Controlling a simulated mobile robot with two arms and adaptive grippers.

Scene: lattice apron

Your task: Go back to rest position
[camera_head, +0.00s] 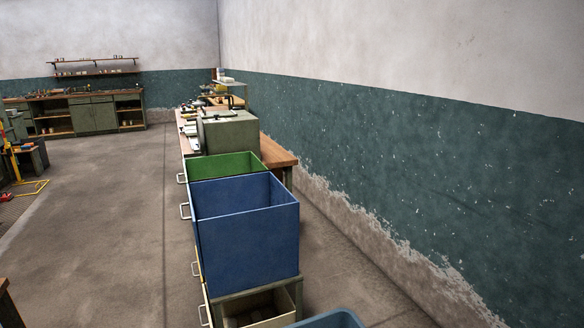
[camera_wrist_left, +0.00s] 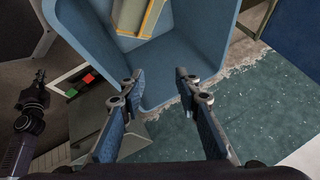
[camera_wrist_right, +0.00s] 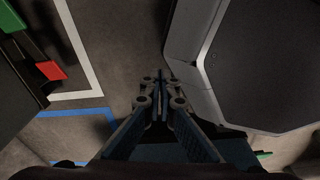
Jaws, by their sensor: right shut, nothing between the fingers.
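My left gripper (camera_wrist_left: 160,78) shows in the left wrist view with its two fingers apart and nothing between them. It is in front of a blue bin (camera_wrist_left: 165,72), whose wall lies behind the fingertips; I cannot tell whether they touch it. My right gripper (camera_wrist_right: 160,82) shows in the right wrist view with its fingers together and empty, above the grey floor. Neither gripper is in the head view.
A blue bin's rim (camera_head: 330,319) shows at the bottom. A peeling wall (camera_head: 420,160) runs on the right. Open floor (camera_head: 110,225) lies left.

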